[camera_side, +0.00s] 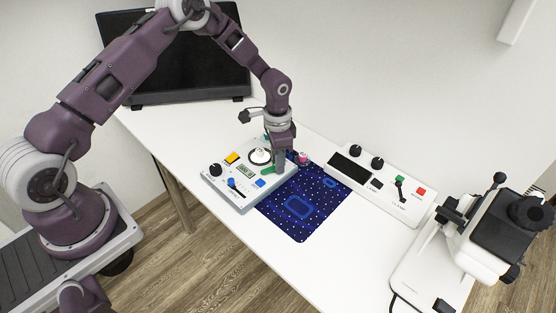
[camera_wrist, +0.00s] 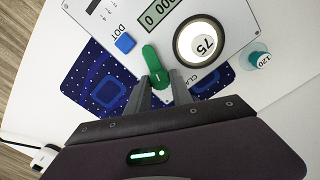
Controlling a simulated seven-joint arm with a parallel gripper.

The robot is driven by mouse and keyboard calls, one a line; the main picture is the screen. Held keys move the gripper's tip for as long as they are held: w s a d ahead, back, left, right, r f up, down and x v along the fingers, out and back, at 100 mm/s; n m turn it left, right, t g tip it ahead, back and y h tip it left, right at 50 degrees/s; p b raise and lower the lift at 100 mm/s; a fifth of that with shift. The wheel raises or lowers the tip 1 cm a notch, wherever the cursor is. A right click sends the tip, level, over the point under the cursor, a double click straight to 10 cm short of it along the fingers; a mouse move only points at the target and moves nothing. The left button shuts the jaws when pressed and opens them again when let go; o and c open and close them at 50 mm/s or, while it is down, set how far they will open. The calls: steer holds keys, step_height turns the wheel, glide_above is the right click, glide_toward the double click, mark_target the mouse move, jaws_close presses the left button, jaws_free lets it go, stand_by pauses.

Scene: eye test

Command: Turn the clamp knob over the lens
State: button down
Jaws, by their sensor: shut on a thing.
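The clamp knob is a green lever (camera_wrist: 152,60) on a light grey panel (camera_wrist: 108,12), beside the printed "CLA" lettering. My gripper (camera_wrist: 158,78) is shut on it, one finger on each side. The lever's rounded free end shows past the fingers; its other end is partly behind them. The lens (camera_wrist: 203,43), a bright white disc marked 75 in a dark ring, lies right of the lever, which is not across its face in this view. In the side view my gripper (camera_side: 278,160) points down at the green lever (camera_side: 268,170), next to the lens (camera_side: 260,155).
A teal piece marked 120 (camera_wrist: 257,60) stands close to the lens. The panel also carries a blue DOT button (camera_wrist: 125,43) and a display (camera_wrist: 162,10). A blue mat (camera_side: 300,228), pink-topped piece (camera_side: 304,158), second control panel (camera_side: 412,208), white instrument (camera_side: 480,225) and monitor (camera_side: 180,55) surround it.

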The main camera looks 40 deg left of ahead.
steer(key=m, duration=1.3)
stand_by(0.5)
steer(key=c, duration=1.4)
jaws_free()
steer(key=shift+r, duration=0.15)
step_height(320, 180, up, 7)
steer(key=shift+f, duration=0.1)
